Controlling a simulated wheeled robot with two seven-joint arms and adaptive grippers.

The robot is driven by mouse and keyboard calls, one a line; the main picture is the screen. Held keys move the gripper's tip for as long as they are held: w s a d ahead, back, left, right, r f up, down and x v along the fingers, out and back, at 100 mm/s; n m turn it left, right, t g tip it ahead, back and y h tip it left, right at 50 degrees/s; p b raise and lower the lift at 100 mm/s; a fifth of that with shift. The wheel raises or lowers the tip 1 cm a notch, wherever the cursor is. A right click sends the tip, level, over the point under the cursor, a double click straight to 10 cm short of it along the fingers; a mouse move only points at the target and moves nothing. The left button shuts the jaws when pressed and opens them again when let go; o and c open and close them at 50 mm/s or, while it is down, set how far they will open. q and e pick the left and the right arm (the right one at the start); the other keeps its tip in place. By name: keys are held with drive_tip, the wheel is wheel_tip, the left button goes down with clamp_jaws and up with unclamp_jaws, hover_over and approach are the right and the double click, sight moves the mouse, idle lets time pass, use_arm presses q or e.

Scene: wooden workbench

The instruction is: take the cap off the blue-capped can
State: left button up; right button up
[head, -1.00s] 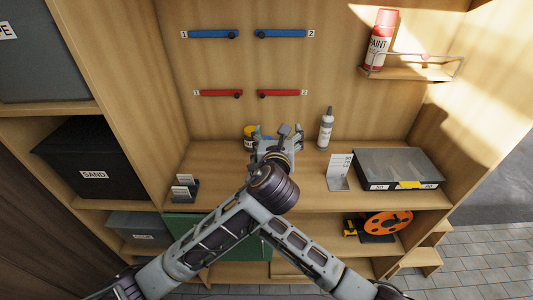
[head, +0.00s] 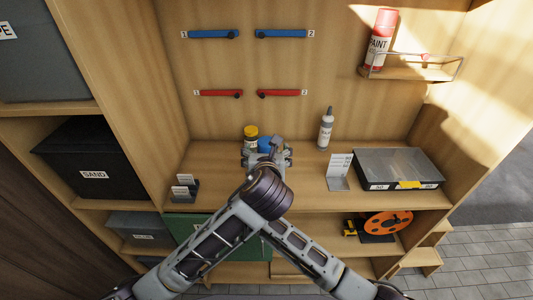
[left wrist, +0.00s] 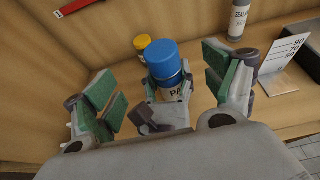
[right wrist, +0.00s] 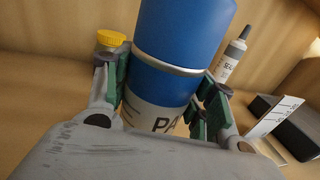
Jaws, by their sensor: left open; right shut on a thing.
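The can (right wrist: 158,118) has a pale label reading "PA" with a blue band above it. Its blue cap (right wrist: 183,32) sits on top, above a silver rim. My right gripper (right wrist: 160,95) is shut on the can's body, one finger on each side. In the left wrist view the blue cap (left wrist: 165,60) lies ahead, between the spread fingers of my open left gripper (left wrist: 165,92), not visibly touched by them. In the head view the blue cap (head: 266,144) shows just behind my left gripper (head: 265,158), which hides most of the can and my right gripper.
A yellow-capped can (head: 250,133) stands close behind, to the left. A small card holder (head: 184,188) is at the left. A red-capped paint can (head: 380,40) is on the wall shelf.

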sight(267, 142)
use_arm(q)
drive_tip(key=shift+x, duration=5.85)
drive_tip(key=c, duration=1.2)
drive_tip(key=shift+c, duration=0.2)
drive_tip(key=shift+r, duration=1.15)
drive_tip(key=shift+r, duration=1.95)
use_arm(e)
drive_tip(key=o, duration=1.5)
